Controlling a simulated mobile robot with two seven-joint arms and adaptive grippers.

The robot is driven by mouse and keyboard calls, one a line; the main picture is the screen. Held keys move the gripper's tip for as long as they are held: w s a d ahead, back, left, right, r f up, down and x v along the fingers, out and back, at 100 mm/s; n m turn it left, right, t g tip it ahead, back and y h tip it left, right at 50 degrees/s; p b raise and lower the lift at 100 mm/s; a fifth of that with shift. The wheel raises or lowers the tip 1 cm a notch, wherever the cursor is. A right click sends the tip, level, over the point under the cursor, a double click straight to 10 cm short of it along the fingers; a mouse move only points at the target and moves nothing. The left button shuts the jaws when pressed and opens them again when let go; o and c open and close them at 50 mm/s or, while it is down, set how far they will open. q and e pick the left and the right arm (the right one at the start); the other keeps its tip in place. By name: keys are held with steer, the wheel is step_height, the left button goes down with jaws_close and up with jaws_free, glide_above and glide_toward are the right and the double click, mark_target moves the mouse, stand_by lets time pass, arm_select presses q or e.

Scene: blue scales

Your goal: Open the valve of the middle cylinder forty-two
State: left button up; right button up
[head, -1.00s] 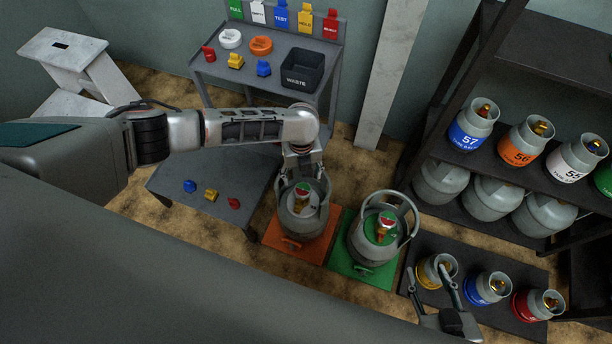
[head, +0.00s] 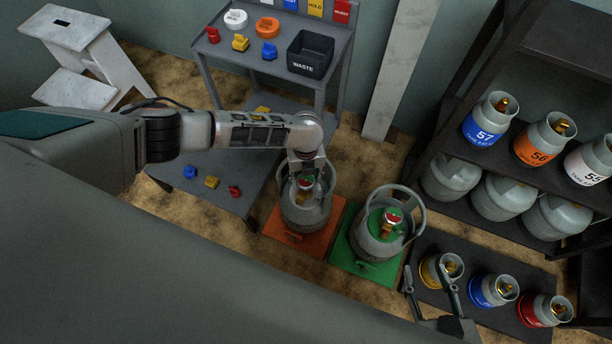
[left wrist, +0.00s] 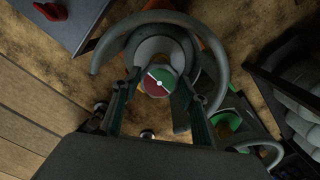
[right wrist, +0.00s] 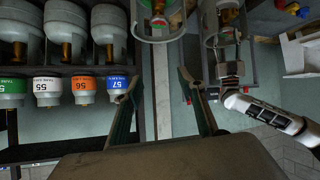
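A grey gas cylinder (head: 306,214) with a ring guard stands upright on the orange scale. Its red-and-green round top (left wrist: 158,83) shows in the left wrist view. My left gripper (head: 305,172) points down over this cylinder, fingers open on either side of the round top; contact cannot be told. A second grey cylinder (head: 381,236) stands on the green scale. Small yellow (head: 430,269), blue (head: 484,289) and red (head: 532,309) banded cylinders stand on a low dark platform. I cannot read forty-two on any. My right gripper (head: 428,281) is open and empty near the yellow-banded one.
A rack at right holds cylinders 57 (head: 488,124), 56 (head: 541,142) and 55 (head: 590,161), with bigger grey ones below. A grey table (head: 270,75) carries a waste bin (head: 309,54) and coloured pieces. A white step stool (head: 65,50) stands at far left.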

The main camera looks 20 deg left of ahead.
arm_select(q)
steer(key=shift+c, duration=1.4)
steer(key=shift+n, duration=0.6)
steer(key=shift+n+p, duration=0.55)
steer(key=shift+n, duration=0.25)
steer(key=n+p, duration=0.1)
steer(key=n, duration=0.1)
steer(key=shift+s+n, duration=0.1)
steer(key=shift+n, duration=0.2)
steer(key=n+p, duration=0.1)
steer(key=n, duration=0.2)
steer(key=shift+s+n, duration=0.1)
steer(key=shift+n, duration=0.3)
steer(key=shift+f+n, duration=0.1)
steer(key=shift+n, duration=0.7)
arm_select(e)
steer(key=shift+s+d+f+g+h, duration=0.15)
steer(key=shift+s+d+f, duration=0.1)
steer(key=shift+s+d, duration=0.2)
steer(key=shift+s+d+f+g+h, duration=0.2)
steer(key=shift+s+d, duration=0.1)
steer(key=shift+d, duration=0.2)
steer(key=shift+w+r, duration=0.1)
steer(key=shift+w, duration=0.1)
